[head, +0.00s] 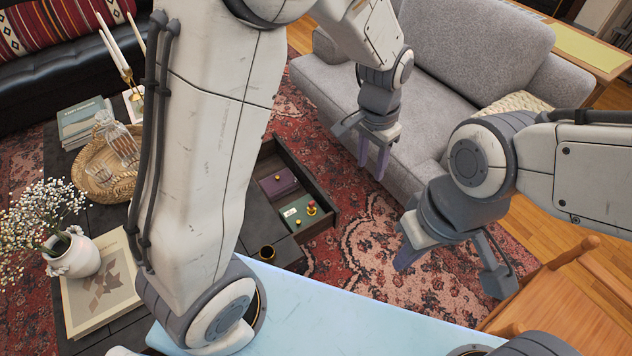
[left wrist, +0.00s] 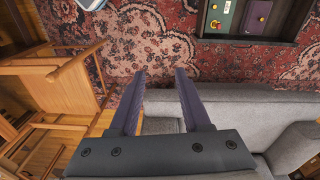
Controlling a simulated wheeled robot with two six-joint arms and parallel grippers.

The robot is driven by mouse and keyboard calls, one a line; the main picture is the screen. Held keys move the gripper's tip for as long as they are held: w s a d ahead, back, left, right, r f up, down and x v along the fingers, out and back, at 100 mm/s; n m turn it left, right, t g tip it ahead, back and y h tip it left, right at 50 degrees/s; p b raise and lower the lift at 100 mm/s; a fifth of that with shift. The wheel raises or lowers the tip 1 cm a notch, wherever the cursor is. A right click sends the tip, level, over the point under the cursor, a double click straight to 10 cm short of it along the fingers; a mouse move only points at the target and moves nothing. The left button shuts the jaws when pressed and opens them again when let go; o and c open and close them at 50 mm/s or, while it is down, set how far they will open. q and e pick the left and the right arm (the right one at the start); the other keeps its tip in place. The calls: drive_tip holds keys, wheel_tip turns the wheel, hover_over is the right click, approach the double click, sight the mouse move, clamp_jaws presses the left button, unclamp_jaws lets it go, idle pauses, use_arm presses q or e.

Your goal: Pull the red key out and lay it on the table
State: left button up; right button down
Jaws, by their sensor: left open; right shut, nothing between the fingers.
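A green box (head: 300,212) with small red and yellow parts on top lies in the open dark drawer (head: 322,212). A small red part (head: 297,222) on it may be the red key; it is too small to be sure. The box also shows at the top of the left wrist view (left wrist: 220,14). The drawer belongs to the dark low table (head: 258,226). My left gripper (head: 373,165) is open and empty, right of the drawer, in front of the sofa. My right gripper (head: 405,260) is shut and empty, lower right, apart from the drawer.
A purple box (head: 279,183) with a yellow knob lies beside the green one. A grey sofa (head: 450,55) is behind; a wooden chair (head: 575,295) is at right.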

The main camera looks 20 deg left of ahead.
use_arm(q)
drive_tip(key=w+a+f+b, duration=0.2)
drive_tip(key=w+a+f, duration=0.3)
drive_tip(key=f, duration=0.5)
drive_tip(key=w+a+f+b, duration=0.3)
drive_tip(key=w+f, duration=0.4)
drive_tip(key=f, duration=0.2)
drive_tip(key=b, duration=0.4)
hover_over(311, 202)
drive_tip(key=shift+n+y, duration=0.3)
drive_tip(key=shift+n, duration=0.1)
wheel_tip(311, 202, down, 20)
drive_tip(key=shift+d+f, duration=0.1)
drive_tip(key=shift+f, duration=0.05)
wheel_tip(311, 202, down, 9)
drive_tip(key=b, duration=0.6)
drive_tip(key=shift+b, duration=0.35)
use_arm(e)
wheel_tip(311, 202, down, 17)
drive_tip(key=shift+f, duration=0.15)
drive_tip(key=shift+a, duration=0.1)
use_arm(q)
clamp_jaws()
drive_tip(key=shift+o, duration=0.2)
unclamp_jaws()
